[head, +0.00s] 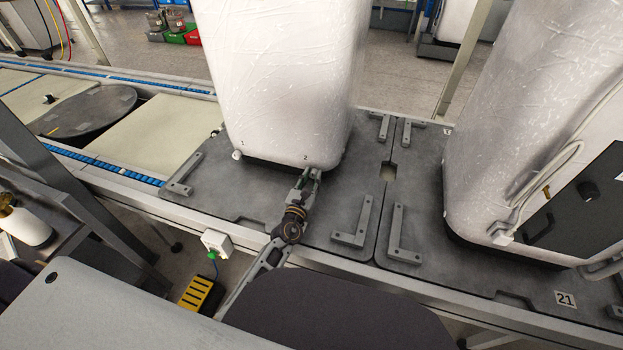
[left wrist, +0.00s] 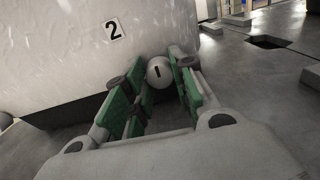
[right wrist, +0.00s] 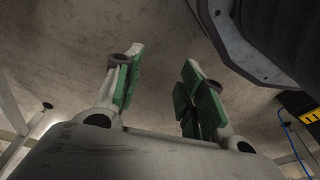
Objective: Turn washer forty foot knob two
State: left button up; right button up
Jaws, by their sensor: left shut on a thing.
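A white washer (head: 285,75) wrapped in film stands on a dark grey pallet at the centre of the head view; no washer number is readable on it. The label 2 (left wrist: 115,29) sits on its lower edge, above a round whitish foot knob (left wrist: 158,71) with a short dark mark. My left gripper (head: 313,174) is at this corner, its green-padded fingers closed around the knob. Another foot knob (head: 237,154) shows below label 1. My right gripper (right wrist: 160,72) is open and empty, away from the washer, pointing over bare floor.
A second wrapped washer (head: 535,125) stands to the right on a pallet marked 21 (head: 565,299). Raised metal brackets (head: 353,224) lie on the pallets. A conveyor with a round turntable (head: 85,110) is at left. A yellow pedal (head: 200,294) is below the line's front edge.

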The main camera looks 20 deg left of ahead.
pick_arm(q)
jog(key=m+p, duration=0.2)
jog(key=m, duration=0.1)
jog(key=shift+p, duration=0.35)
jog(key=m+p, duration=0.2)
jog(key=shift+m, duration=0.4)
pick_arm(e)
jog(key=s+d+f, duration=0.6)
jog(key=s+f, duration=0.1)
jog(key=f, duration=0.4)
pick_arm(q)
jog(key=shift+m+p, duration=0.4)
jog(key=shift+m, duration=0.1)
jog(key=m+p, duration=0.5)
jog(key=m, duration=0.2)
jog(key=shift+m+p, duration=0.3)
jog(key=shift+m, duration=0.4)
pick_arm(e)
jog(key=s+d+h, duration=0.1)
jog(key=s+d, duration=0.6)
jog(key=s, duration=0.5)
jog(key=shift+f+g, duration=0.4)
jog(key=shift+f, duration=0.05)
pick_arm(q)
jog(key=shift+f, duration=0.1)
jog(key=o, duration=1.1)
jog(key=shift+c, duration=0.2)
